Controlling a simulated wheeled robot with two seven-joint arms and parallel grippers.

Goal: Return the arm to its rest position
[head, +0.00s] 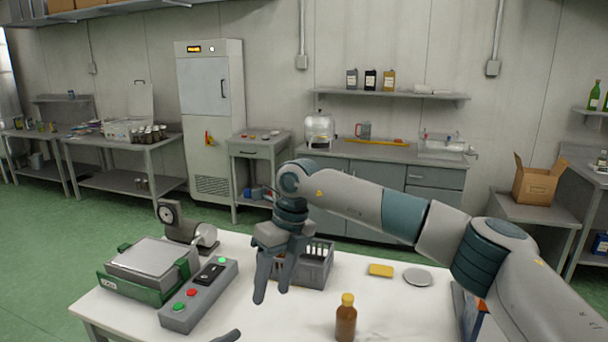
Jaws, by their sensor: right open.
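My right arm reaches in from the right across the table. Its gripper (272,294) hangs over the white table (390,305) with its fingers pointing down. The fingers are apart with nothing between them. A grey crate (316,270) stands just behind and to the right of the fingers, partly hidden by the gripper. A dark grey tip (228,337) at the bottom edge looks like part of my left gripper; the rest is out of the picture.
On the table are a green-framed press or scale (150,262), a button box (198,294), a dial gauge device (185,226), a brown bottle (346,318), a yellow block (381,270) and a round grey disc (418,277).

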